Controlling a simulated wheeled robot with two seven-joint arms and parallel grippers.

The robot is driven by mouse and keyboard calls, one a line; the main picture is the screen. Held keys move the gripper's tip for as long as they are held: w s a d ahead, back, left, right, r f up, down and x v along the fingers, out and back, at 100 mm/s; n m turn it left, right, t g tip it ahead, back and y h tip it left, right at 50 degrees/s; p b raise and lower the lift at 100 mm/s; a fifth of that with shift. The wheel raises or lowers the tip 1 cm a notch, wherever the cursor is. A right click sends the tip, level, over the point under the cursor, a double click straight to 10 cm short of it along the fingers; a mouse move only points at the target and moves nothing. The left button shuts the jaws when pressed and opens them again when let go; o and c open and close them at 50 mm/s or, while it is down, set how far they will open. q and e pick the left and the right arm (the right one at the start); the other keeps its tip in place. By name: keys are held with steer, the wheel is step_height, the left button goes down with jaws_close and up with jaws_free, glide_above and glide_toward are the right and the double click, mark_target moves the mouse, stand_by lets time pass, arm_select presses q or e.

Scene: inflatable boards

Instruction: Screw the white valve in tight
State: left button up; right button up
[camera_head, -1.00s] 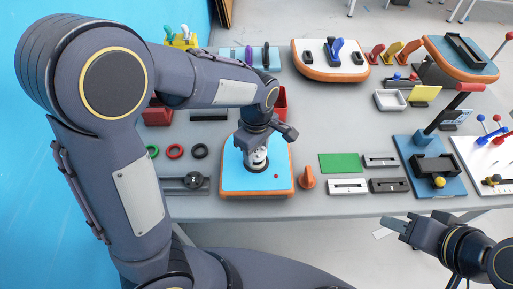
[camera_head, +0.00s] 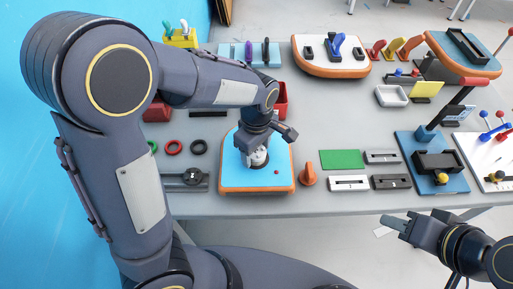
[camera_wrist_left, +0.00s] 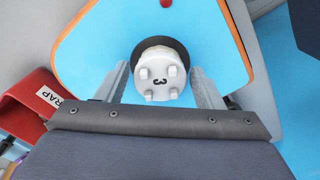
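The white valve (camera_wrist_left: 161,74) sits in a dark round fitting on a blue board with an orange edge (camera_wrist_left: 90,50). Its face with small pegs and a "3" points at the left wrist camera. In the head view the valve (camera_head: 258,158) shows partly below my left gripper (camera_head: 257,150), above the board (camera_head: 236,180). In the left wrist view the fingers of my left gripper (camera_wrist_left: 160,88) stand on either side of the valve, with blue showing between each finger and it. My right gripper (camera_head: 395,229) is empty, off the table's front edge; its finger gap is unclear.
An orange cone-like piece (camera_head: 308,174) stands just right of the board. A red box marked "RAP" (camera_wrist_left: 35,105) lies left of the board in the wrist view. Green (camera_head: 340,159) and grey plates, rings and other boards fill the table.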

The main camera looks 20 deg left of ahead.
arm_select(q)
steer(key=shift+o, duration=1)
step_height(320, 180, up, 8)
steer(key=shift+f, duration=0.1)
